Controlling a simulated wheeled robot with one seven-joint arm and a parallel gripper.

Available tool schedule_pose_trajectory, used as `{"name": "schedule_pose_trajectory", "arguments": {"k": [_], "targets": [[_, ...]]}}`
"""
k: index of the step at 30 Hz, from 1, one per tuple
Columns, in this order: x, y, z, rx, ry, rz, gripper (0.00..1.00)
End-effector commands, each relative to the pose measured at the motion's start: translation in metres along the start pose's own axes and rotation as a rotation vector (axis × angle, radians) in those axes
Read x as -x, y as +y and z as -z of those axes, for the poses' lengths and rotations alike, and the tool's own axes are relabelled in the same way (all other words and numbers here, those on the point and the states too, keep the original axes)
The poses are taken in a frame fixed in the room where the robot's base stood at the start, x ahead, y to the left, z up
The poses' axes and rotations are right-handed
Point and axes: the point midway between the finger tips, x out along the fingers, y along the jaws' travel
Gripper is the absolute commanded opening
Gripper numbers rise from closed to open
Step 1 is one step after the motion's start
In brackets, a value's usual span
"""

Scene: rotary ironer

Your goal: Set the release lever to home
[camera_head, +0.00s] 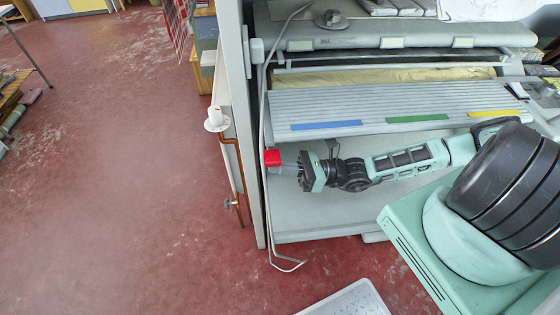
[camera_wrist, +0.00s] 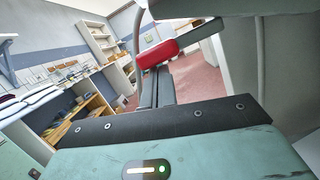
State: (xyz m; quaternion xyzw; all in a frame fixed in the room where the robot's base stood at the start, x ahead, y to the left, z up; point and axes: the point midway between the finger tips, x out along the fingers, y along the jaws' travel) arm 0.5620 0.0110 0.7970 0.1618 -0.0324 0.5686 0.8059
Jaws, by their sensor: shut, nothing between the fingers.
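The release lever has a red grip (camera_head: 272,158) at the left side of the ironer, beside its grey upright frame. In the wrist view the red grip (camera_wrist: 158,53) lies tilted, with a grey bar (camera_wrist: 198,35) running up to the right from it. My gripper (camera_head: 281,169) reaches left across the ironer, with its fingers at the red grip. In the wrist view my gripper's dark fingers (camera_wrist: 156,72) are together, just below the red grip, with nothing between them. I cannot tell whether they touch it. The lever's pivot is hidden.
The ironer's ribbed board (camera_head: 400,104) with blue, green and yellow strips lies above my arm. The grey side frame (camera_head: 247,120) stands close to the left of the grip. A pipe with a white fitting (camera_head: 216,119) is further left. Red floor beyond is open.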

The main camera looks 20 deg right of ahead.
Motion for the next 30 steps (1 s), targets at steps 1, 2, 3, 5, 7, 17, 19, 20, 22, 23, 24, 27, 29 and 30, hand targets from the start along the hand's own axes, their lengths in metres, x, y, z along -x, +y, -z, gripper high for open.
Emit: {"name": "schedule_pose_trajectory", "arguments": {"k": [1,2,3,5,7,17,19,20,22,23,24,27,29,30], "targets": [[-0.001,0.001,-0.003,-0.023,0.000,0.005,0.00],[-0.001,0.001,-0.003,-0.033,0.000,0.008,0.00],[-0.001,0.002,-0.003,-0.045,0.000,0.011,0.00],[-0.001,0.002,-0.003,-0.057,-0.001,0.014,0.00],[-0.001,0.002,-0.003,-0.065,-0.001,0.016,0.00],[-0.001,0.002,-0.003,-0.067,-0.003,0.016,0.00],[-0.001,0.001,-0.002,-0.066,-0.003,0.016,0.00],[0.000,0.001,-0.002,-0.066,-0.003,0.016,0.00],[0.000,0.000,0.003,-0.066,-0.002,0.016,0.00],[0.001,0.000,0.006,-0.067,-0.002,0.015,0.00],[0.002,-0.002,0.011,-0.067,-0.001,0.015,0.00],[0.005,-0.006,0.029,-0.069,0.001,0.013,0.00],[0.007,-0.008,0.042,-0.070,0.003,0.010,0.00],[0.011,-0.010,0.046,-0.069,0.005,0.011,0.00]]}}
